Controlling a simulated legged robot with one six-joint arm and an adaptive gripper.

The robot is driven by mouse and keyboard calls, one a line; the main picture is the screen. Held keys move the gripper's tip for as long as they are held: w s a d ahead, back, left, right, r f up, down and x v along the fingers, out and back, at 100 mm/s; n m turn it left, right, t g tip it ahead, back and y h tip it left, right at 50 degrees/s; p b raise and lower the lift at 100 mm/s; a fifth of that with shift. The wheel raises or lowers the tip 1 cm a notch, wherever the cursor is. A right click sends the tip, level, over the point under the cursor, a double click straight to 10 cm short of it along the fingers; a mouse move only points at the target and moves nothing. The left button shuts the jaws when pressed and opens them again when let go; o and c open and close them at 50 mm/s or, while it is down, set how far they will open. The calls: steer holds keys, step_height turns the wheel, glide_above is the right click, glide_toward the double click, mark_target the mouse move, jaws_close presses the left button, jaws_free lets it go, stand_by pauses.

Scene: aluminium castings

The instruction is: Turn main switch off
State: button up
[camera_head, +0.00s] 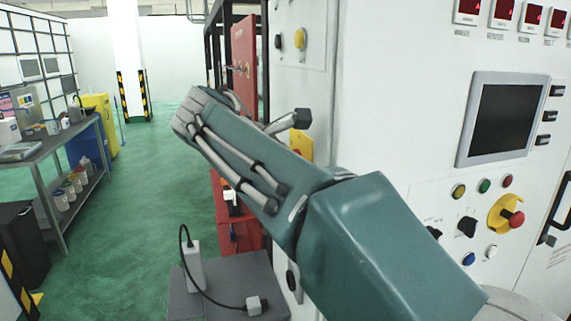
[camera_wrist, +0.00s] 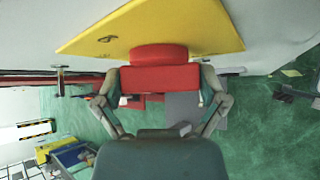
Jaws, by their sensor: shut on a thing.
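The main switch is a red handle (camera_wrist: 160,79) on a yellow plate (camera_wrist: 205,25), at the top of the wrist view. The handle's bar lies across the picture. My gripper (camera_wrist: 161,80) has one finger at each end of the bar and is shut on it. In the head view my arm hides the red handle. Only a strip of the yellow plate (camera_head: 303,148) shows beside the arm there, on the side of the white cabinet (camera_head: 345,120).
The cabinet front carries a dark screen (camera_head: 503,118), coloured buttons and a red emergency stop (camera_head: 513,219) at the right. A grey box with a cable (camera_head: 193,265) stands below my arm. A workbench (camera_head: 60,145) is at the left. Green floor between is open.

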steer(key=shift+f+g, duration=0.15)
steer(key=shift+g, duration=0.35)
steer(key=shift+n, duration=0.3)
steer(key=o, duration=0.8)
steer(key=shift+w, duration=0.1)
steer(key=shift+a, duration=0.1)
steer(key=v, duration=1.2)
steer(key=shift+a, duration=0.15)
